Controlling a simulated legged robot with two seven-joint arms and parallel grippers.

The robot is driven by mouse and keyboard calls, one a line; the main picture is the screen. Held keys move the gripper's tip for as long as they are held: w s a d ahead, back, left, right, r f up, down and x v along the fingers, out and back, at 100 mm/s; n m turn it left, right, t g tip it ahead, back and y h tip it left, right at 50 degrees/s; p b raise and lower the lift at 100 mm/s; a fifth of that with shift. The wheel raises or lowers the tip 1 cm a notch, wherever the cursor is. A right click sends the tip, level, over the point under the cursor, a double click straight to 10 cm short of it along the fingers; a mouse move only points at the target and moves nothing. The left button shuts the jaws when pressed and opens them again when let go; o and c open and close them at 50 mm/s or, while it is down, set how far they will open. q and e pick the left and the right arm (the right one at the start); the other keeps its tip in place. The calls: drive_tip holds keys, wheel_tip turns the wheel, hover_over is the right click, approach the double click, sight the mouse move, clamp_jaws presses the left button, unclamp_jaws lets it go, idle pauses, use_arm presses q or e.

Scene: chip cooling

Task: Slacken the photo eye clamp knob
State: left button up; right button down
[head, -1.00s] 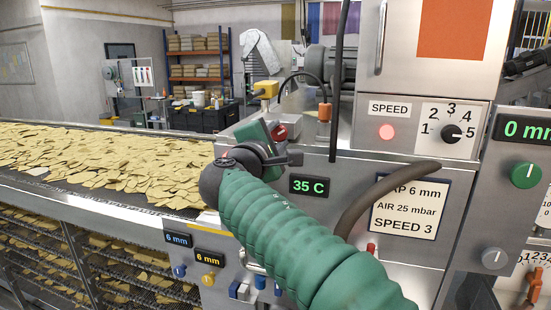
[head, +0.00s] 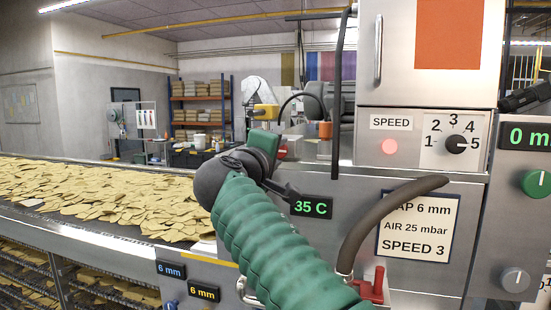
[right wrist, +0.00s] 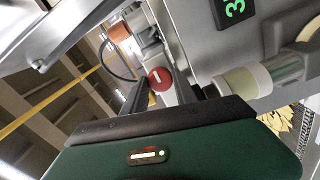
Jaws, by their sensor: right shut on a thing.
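A round red knob (right wrist: 160,78) with a white mark sits between the dark fingers of my right gripper (right wrist: 161,88) in the right wrist view. The fingers are shut on its sides. In the head view, my green right gripper (head: 276,147) covers most of this knob; a bit of red (head: 283,152) shows at its right edge. The exact finger contact is hidden in the head view. My left gripper is out of view.
A belt of yellow chips (head: 100,195) runs at the left. The grey machine panel carries a green 35 C display (head: 310,207), a speed dial (head: 455,145) and a placard (head: 418,226). A thick dark hose (head: 385,215) and a red lever (head: 370,285) are right of my arm.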

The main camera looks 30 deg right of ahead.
drive_tip(key=shift+f, duration=0.25)
drive_tip(key=c, duration=1.1)
unclamp_jaws()
drive_tip(key=shift+c, duration=0.2)
drive_tip(key=shift+o, duration=0.9)
drive_tip(key=shift+w+d+r, duration=0.1)
drive_tip(key=b+v, duration=0.4)
drive_tip(key=v, duration=1.3)
drive_tip(key=shift+d, duration=0.1)
